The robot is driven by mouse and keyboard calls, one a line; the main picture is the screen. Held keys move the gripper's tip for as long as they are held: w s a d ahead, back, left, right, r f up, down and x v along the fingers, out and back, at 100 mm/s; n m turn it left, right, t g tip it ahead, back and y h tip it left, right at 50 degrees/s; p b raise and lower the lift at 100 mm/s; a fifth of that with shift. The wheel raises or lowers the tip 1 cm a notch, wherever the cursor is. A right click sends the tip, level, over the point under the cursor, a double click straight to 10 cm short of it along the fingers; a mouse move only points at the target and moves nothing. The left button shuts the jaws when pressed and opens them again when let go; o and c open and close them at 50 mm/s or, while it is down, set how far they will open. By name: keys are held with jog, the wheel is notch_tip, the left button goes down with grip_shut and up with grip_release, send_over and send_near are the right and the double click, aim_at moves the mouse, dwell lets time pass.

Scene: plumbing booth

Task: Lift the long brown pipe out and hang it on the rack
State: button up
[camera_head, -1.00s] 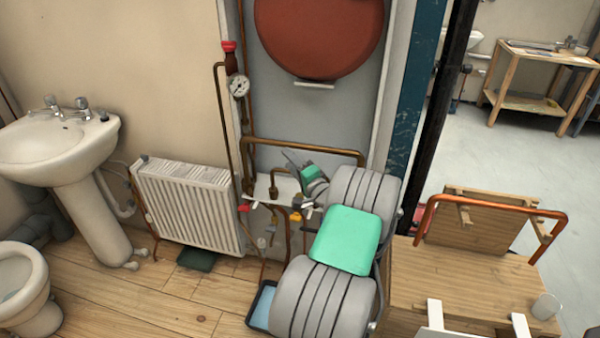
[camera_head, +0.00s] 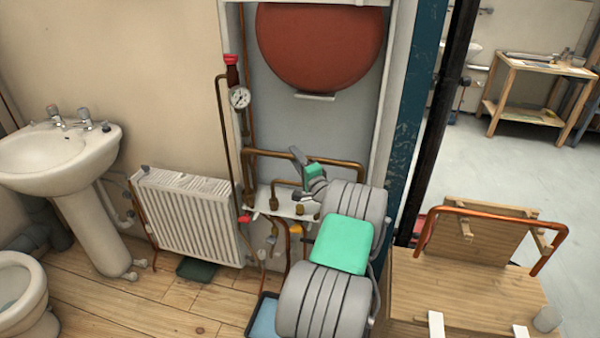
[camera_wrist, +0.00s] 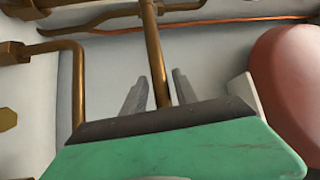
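The long brown pipe (camera_head: 338,162) runs across the alcove below the red tank, bent down at its ends. In the wrist view the pipe (camera_wrist: 153,45) runs up the picture and passes between the two fingers. My gripper (camera_head: 299,173) is open around the middle of the pipe; small gaps show between pipe and fingers in the wrist view (camera_wrist: 162,90). The rack (camera_head: 490,232) is a wooden board with pegs on the bench at right. An orange copper pipe (camera_head: 490,212) hangs across its pegs.
A shorter bent brown pipe (camera_head: 285,182) lies just below, close to my gripper. The red tank (camera_head: 320,45) is above. A pressure gauge (camera_head: 239,97) and a radiator (camera_head: 188,215) are at left. A blue post (camera_head: 415,110) stands between alcove and bench.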

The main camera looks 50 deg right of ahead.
grip_shut()
dwell(1.0)
jog(key=shift+r, duration=0.1)
